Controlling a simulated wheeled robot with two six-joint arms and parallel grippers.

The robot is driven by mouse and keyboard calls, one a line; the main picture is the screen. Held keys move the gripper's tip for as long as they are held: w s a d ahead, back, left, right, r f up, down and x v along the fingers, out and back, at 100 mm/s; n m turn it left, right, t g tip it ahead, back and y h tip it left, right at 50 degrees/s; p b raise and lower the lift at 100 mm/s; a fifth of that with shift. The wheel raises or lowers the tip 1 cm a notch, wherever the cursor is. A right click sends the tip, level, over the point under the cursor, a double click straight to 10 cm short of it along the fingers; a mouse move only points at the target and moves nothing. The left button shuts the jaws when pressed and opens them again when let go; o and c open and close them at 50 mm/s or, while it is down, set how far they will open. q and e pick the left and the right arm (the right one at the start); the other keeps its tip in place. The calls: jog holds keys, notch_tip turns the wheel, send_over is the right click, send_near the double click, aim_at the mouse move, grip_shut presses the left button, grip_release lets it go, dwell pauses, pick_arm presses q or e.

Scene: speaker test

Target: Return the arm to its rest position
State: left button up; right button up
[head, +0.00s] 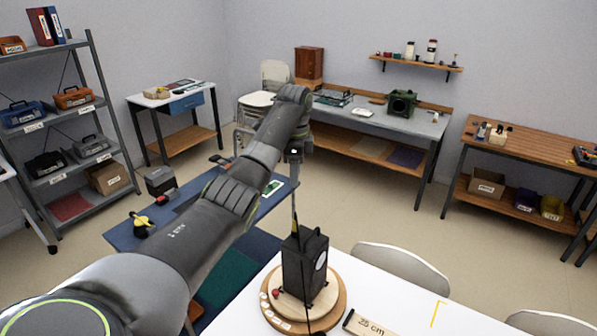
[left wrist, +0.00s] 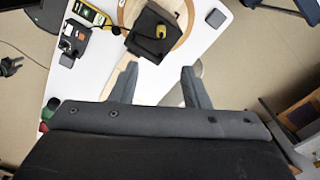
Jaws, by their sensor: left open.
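My left arm crosses the head view from the lower left, with its wrist raised beyond the white table. My left gripper (left wrist: 159,68) is open in the left wrist view, with nothing between its two fingers. In the head view the fingers are too small to make out. My right gripper is in neither view.
The white table (head: 400,289) carries a "25 cm" strip (head: 368,325). A blue-topped bench (head: 127,236) stands beyond my arm. A grey shelf rack (head: 97,75) stands at left, a workbench (head: 390,121) at the back. Chairs (head: 400,262) adjoin the white table.

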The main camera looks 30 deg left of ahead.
pick_arm(q)
jog(key=s+d+f+n+t+y, duration=0.1)
jog(key=s+d+f+n, duration=0.1)
jog(key=s+f, duration=0.8)
jog(key=s+d+f+n, duration=0.25)
jog(key=s+f, duration=0.35)
jog(key=f, duration=0.8)
jog(key=s+d+f+n+t, duration=0.1)
jog(key=s+d+f+n, duration=0.15)
jog(key=s, duration=1.05)
jog(key=s+d+r+n+t, duration=0.1)
jog(key=s+r+n, duration=0.15)
jog(key=s, duration=0.45)
jog(key=s+r+n+t, duration=0.15)
jog(key=s+n, duration=0.25)
jog(key=s, duration=0.4)
notch_tip(320, 180, down, 34)
jog(key=a+r+g+b, duration=0.1)
jog(key=g+b, duration=0.1)
jog(key=b, duration=0.6)
jog(key=s+f+b, duration=0.3)
jog(key=s+f, duration=0.4)
jog(key=f, duration=0.4)
jog(key=s+d+f+g+b, duration=0.1)
jog(key=s+f+b, duration=0.2)
jog(key=s+f, duration=0.5)
notch_tip(320, 180, down, 3)
jog(key=shift+r, duration=0.1)
